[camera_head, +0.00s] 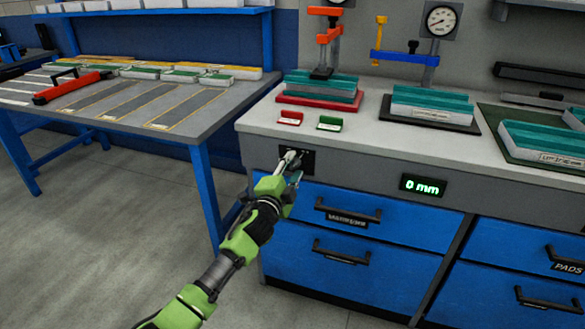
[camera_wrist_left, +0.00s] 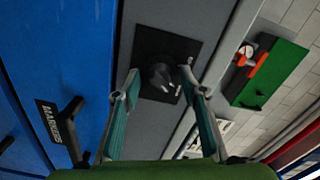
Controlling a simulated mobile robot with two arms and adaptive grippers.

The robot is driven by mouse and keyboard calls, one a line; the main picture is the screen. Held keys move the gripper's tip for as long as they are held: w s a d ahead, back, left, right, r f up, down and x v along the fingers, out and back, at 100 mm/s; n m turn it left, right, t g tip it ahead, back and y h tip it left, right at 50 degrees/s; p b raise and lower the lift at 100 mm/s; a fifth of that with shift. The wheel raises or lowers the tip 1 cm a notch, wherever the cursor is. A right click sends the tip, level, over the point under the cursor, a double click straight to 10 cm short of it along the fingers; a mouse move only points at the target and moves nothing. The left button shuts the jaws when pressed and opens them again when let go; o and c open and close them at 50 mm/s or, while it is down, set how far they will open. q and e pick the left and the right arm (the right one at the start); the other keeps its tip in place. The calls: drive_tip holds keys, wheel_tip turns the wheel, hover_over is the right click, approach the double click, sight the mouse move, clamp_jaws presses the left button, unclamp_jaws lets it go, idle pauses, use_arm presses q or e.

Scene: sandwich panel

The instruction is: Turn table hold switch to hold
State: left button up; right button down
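The hold switch is a black knob (camera_wrist_left: 160,76) on a dark square plate (camera_wrist_left: 150,42) set in the grey front strip of the workbench. The plate shows in the head view (camera_head: 306,160), partly covered by my left gripper (camera_head: 291,163). The left gripper also shows in the wrist view (camera_wrist_left: 160,84). Its two fingers are apart, one on each side of the knob. I cannot tell whether they touch it. The knob's marking is not readable. My right gripper is not in view.
Blue drawers (camera_head: 350,262) with black handles lie below the switch. A display (camera_head: 423,186) reading 0 mm is to its right. A red block (camera_head: 290,118) and a green block (camera_head: 330,123) sit on the worktop (camera_head: 350,138) above. A side table (camera_head: 215,103) stands left.

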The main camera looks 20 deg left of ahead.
use_arm(q)
drive_tip(key=s, duration=1.2)
drive_tip(key=shift+a, duration=0.2)
